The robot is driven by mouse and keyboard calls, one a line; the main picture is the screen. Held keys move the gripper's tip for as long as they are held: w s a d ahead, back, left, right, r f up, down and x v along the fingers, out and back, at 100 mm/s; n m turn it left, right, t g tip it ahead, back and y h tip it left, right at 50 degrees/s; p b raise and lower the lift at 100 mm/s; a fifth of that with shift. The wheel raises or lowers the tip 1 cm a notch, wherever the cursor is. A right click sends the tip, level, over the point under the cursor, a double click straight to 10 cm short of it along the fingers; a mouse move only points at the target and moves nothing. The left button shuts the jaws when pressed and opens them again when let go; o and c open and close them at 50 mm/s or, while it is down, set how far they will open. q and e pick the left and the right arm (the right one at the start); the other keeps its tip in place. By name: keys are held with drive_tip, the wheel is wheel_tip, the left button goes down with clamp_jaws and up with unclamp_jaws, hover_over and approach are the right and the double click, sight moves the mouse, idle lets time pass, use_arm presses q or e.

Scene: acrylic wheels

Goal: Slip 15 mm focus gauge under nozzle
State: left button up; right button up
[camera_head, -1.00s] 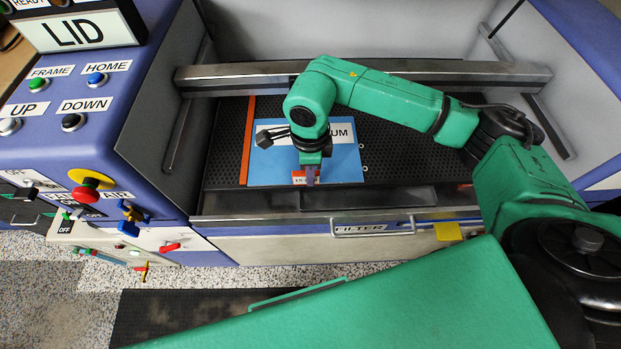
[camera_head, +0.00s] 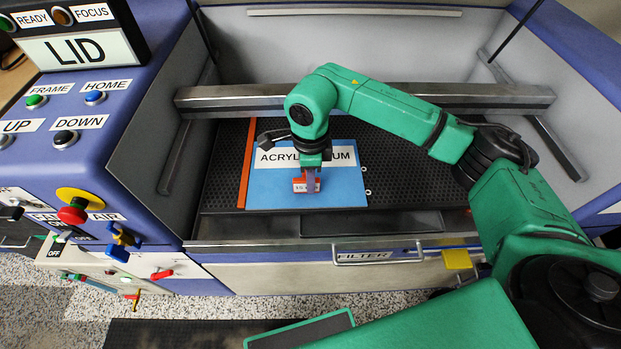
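The focus gauge (camera_head: 300,186) is a small red block with a white label partly reading "15". It is at the tip of my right gripper (camera_head: 309,178), just over or on the front part of the blue acrylic sheet (camera_head: 275,195). The gripper points down and its fingers appear closed on the gauge. Whether the gauge touches the sheet is unclear. The nozzle is not discernible; my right arm covers part of the gantry beam (camera_head: 235,97) behind. My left gripper is not in view.
The sheet lies on a dark perforated bed (camera_head: 415,185) beside an orange strip (camera_head: 247,165). A front sill (camera_head: 400,222) and grey side walls enclose the bed. The control panel (camera_head: 70,110) is at left, with a red stop button (camera_head: 73,214). The bed's right side is clear.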

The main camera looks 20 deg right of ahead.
drive_tip(key=o, duration=0.3)
wheel_tip(320, 180, up, 15)
drive_tip(key=shift+f+b, duration=0.2)
drive_tip(key=shift+b, duration=0.15)
wheel_tip(320, 180, up, 7)
drive_tip(key=p, duration=0.6)
idle(0.4)
